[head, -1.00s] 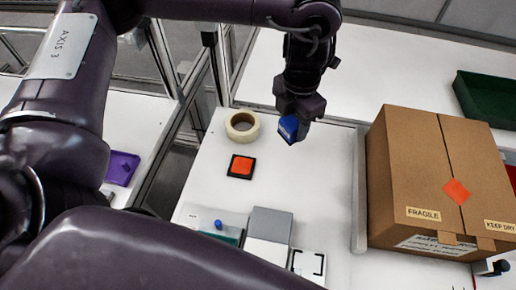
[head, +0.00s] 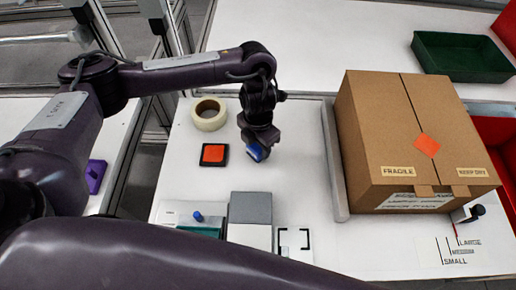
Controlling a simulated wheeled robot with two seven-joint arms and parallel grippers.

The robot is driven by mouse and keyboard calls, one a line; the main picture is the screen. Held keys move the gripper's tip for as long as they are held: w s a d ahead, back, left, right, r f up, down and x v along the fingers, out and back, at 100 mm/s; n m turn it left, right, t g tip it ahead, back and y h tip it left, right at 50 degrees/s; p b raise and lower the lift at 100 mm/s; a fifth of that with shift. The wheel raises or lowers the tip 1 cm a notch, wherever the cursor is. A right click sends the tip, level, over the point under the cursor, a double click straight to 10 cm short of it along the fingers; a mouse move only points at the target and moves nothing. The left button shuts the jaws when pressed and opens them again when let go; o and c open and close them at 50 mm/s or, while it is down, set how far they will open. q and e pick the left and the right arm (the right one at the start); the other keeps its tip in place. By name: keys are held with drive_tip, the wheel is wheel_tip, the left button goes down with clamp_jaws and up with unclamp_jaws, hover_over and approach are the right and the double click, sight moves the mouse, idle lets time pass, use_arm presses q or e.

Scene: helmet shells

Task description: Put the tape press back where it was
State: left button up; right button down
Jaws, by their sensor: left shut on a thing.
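The tape press appears to be the small blue block (head: 255,153) in my left gripper (head: 257,147), in the head view. The gripper is shut on it and points down over the white table, right of a black pad with an orange top (head: 213,154). The fingers hide part of the block, and I cannot tell if it touches the table. A white plate with black corner marks (head: 295,243) lies at the front, with nothing on it. My right gripper is not in view.
A tape roll (head: 209,114) lies behind the pad. A grey block (head: 250,207) and a tray with a blue knob (head: 197,216) are at the front. A large cardboard box (head: 408,140) stands right, beyond a grey raised edge (head: 333,165). A green bin (head: 462,56) sits behind.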

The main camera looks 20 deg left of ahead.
use_arm(q)
drive_tip(key=shift+f, duration=0.95)
drive_tip(key=shift+f, duration=0.15)
drive_tip(key=o, duration=0.9)
